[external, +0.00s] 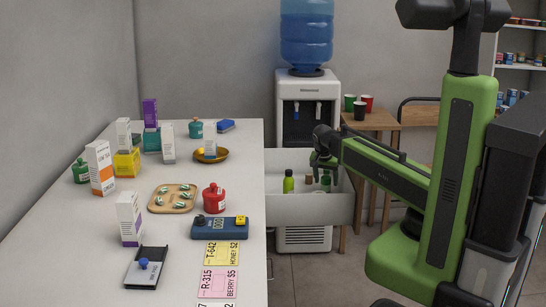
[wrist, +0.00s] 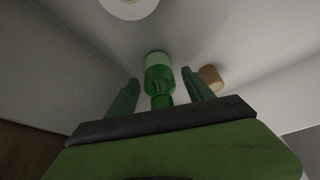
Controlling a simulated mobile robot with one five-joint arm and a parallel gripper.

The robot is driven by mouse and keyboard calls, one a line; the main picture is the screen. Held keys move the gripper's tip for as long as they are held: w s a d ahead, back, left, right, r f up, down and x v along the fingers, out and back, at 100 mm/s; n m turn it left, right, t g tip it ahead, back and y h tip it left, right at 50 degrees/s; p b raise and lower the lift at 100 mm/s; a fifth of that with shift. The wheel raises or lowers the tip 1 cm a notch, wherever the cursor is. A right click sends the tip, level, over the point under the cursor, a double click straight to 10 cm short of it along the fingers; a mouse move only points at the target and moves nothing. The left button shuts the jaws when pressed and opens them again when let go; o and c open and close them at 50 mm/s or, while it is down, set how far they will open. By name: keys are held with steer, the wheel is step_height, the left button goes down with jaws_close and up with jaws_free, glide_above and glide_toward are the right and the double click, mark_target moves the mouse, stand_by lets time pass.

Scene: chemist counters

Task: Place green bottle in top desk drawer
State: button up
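A green bottle (external: 326,181) with a pale band is inside the open white drawer (external: 293,211), directly below my gripper (external: 323,163). In the wrist view the green bottle (wrist: 158,72) lies just ahead of and between the two fingers of my gripper (wrist: 160,84), its narrow neck toward me. The fingers are spread, with clear gaps on both sides of the bottle. Whether the bottle stands fully upright is hard to tell, as the drawer front hides its lower part.
The drawer also holds a bright green bottle (external: 288,182) with a dark cap and a brown item (external: 309,180). A white round object (wrist: 130,5) shows in the wrist view. The water cooler (external: 308,100) stands behind the drawer.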

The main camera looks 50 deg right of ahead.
steer(key=shift+r, duration=0.1)
steer(key=shift+r+p, duration=0.25)
steer(key=shift+p, duration=0.1)
steer(key=p+v, duration=1)
steer(key=v, duration=0.1)
steer(key=shift+a+r+p, duration=0.25)
steer(key=shift+r+p, duration=0.05)
steer(key=shift+p, duration=0.1)
steer(key=shift+s, duration=0.1)
